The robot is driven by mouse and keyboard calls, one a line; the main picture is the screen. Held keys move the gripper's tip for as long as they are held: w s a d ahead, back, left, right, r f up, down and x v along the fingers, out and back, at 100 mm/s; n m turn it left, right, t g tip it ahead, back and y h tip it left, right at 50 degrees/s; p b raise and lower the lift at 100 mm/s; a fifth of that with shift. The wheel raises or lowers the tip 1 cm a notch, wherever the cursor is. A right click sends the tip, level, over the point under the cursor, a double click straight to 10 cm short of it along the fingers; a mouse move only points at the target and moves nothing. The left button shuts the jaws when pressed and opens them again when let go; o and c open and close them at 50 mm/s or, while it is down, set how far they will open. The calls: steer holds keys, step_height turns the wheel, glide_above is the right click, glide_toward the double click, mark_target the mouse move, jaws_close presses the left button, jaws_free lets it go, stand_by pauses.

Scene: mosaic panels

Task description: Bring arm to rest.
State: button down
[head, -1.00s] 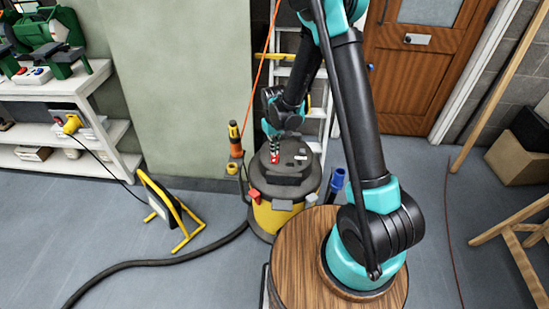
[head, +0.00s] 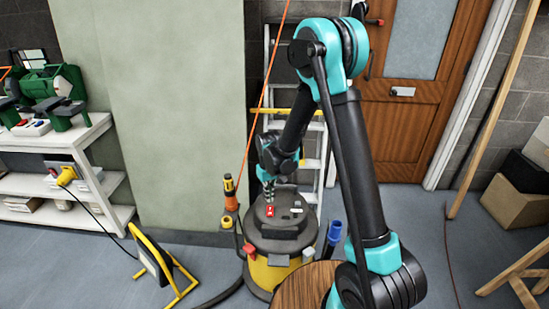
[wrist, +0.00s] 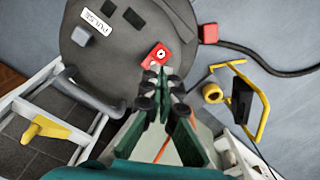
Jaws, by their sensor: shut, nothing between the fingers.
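My arm is bent over at its top, teal and black, with its forearm reaching down and away in the head view. My gripper (head: 268,190) hangs pointing down at the back left of a vacuum's dark lid. In the wrist view my gripper (wrist: 162,72) has its fingertips together with nothing between them. The red switch (wrist: 157,56) on the lid shows just past the fingertips; I cannot tell how far above the lid they are.
The yellow and black vacuum (head: 262,272) stands below my gripper. A ladder (head: 310,165) and an orange cord (head: 264,95) are close behind. A work light with a yellow stand (head: 178,292) is at left, near a white shelf (head: 100,127). A wooden door (head: 400,135) stands behind.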

steer(key=s+d+r+m+t, duration=0.1)
steer(key=s+d+r, duration=0.1)
steer(key=d+r, duration=0.45)
steer(key=s+d+r+m+t, duration=0.1)
steer(key=s+d+r+m, duration=0.1)
steer(key=s+d, duration=0.6)
steer(key=s+d+r+m+t, duration=0.2)
steer(key=s+d+r, duration=0.1)
steer(key=s+d, duration=0.6)
steer(key=shift+r+m, duration=0.2)
steer(key=shift+m, duration=0.1)
